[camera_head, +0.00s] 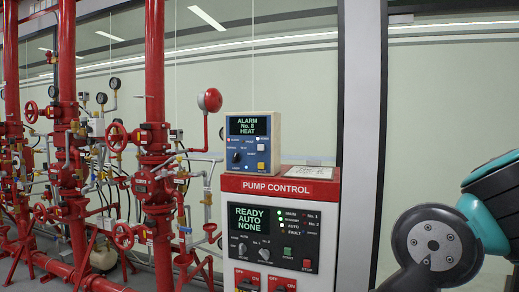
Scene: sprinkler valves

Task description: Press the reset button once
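A small blue-faced alarm panel (252,143) stands on top of the red and white pump control cabinet (280,186). Its screen (249,125) reads "ALARM No. 2 HEAT". A dark knob (237,157) sits at its lower left. A yellow button (261,147) and a pale button (261,166) sit at its right side. The small labels are too blurred to tell which one is the reset button. My arm (437,245) shows at the lower right, well apart from the panel. My gripper is out of view.
The cabinet's screen (256,219) reads "READY AUTO NONE"; a green button (287,252) and red button (307,264) are below. Red pipes (155,60) with valves and gauges stand left. A red bell (209,100) is beside the panel.

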